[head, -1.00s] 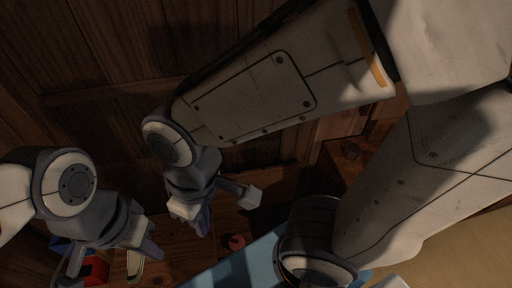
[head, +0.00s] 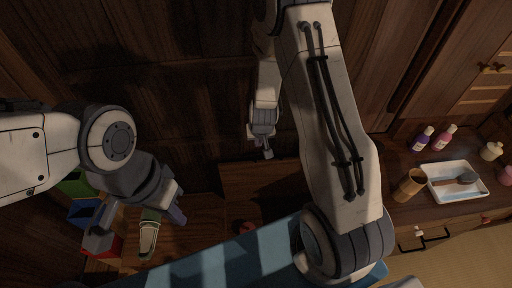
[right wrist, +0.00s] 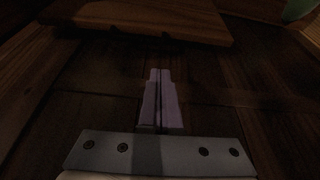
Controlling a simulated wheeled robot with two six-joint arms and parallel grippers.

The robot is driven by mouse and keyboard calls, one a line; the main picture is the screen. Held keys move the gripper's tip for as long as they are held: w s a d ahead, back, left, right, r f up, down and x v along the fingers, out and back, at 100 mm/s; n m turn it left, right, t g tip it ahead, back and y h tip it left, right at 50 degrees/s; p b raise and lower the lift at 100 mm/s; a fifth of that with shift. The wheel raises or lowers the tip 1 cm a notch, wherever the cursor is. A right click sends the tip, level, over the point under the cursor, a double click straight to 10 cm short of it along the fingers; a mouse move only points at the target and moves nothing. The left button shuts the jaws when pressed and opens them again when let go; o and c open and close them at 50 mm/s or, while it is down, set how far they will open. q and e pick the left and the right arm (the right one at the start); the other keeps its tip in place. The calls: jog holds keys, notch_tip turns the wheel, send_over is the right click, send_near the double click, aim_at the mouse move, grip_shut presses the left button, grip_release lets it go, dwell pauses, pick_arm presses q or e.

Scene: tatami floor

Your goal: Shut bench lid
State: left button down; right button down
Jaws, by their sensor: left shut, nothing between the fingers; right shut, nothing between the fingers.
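A plain wooden panel (head: 245,180), which looks like the bench lid, stands out in front of the dark wall in the head view; its exact angle is hard to tell. A wooden board (right wrist: 150,20), probably the same lid, crosses the top of the right wrist view. My right gripper (right wrist: 160,98) is shut and empty, its fingertips pointing towards that board with a gap between. My left gripper (head: 177,214) is shut and empty over the left part of the bench (head: 205,225).
A blue cloth or cushion (head: 250,262) lies along the front. At right, a cabinet top holds a white tray (head: 455,190), a brown cup (head: 409,185) and bottles (head: 445,137).

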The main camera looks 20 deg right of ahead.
jog(key=x, duration=1)
